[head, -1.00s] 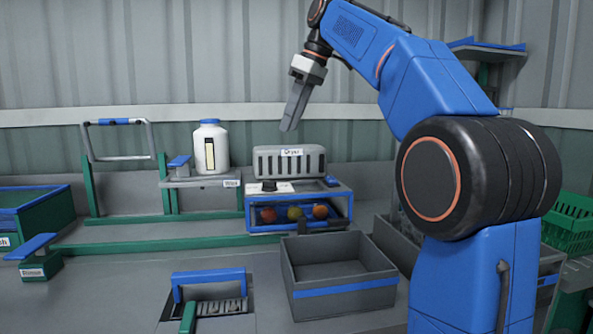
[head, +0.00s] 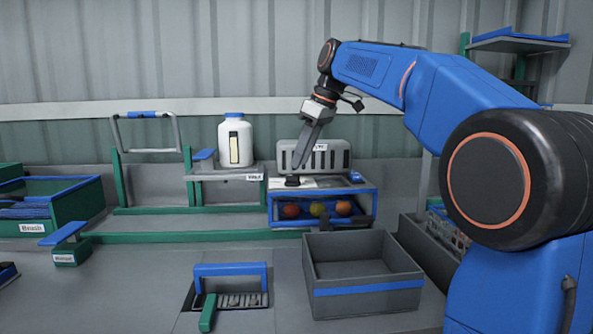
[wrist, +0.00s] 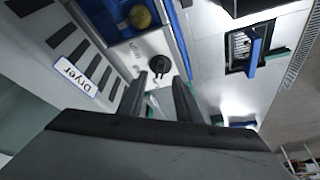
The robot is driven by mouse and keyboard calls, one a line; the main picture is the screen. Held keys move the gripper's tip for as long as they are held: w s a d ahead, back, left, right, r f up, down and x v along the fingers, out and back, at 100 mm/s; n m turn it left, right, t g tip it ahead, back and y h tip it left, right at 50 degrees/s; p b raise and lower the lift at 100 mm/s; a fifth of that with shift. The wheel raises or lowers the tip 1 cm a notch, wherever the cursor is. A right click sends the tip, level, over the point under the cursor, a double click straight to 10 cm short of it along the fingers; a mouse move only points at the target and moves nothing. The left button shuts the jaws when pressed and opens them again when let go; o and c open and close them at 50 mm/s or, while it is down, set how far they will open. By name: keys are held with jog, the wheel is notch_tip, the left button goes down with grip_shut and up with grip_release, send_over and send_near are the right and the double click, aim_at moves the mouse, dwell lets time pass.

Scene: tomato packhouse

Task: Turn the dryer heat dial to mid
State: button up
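The dryer is a grey slotted housing (head: 341,158) with a white front panel on a blue-framed stand; its "Dryer" label shows in the wrist view (wrist: 74,78). The heat dial is a small black knob (wrist: 158,68) on the pale panel, with small lettering beside it that I cannot read. It also shows in the head view (head: 291,181). My gripper (head: 301,165) points down just above the dial. In the wrist view its two fingers (wrist: 160,78) are apart and empty, with the dial just beyond the tips. I cannot tell the dial's setting.
Several tomatoes (head: 317,209) sit beneath the panel. A white bottle (head: 235,143) stands on a shelf to the left. An empty grey crate (head: 367,292) stands in front at the right. A blue-handled fixture (head: 230,269) lies front left.

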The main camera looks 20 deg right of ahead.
aim_at(296, 176)
jog(key=shift+x, duration=2.35)
jog(key=shift+r, duration=0.1)
grip_shut()
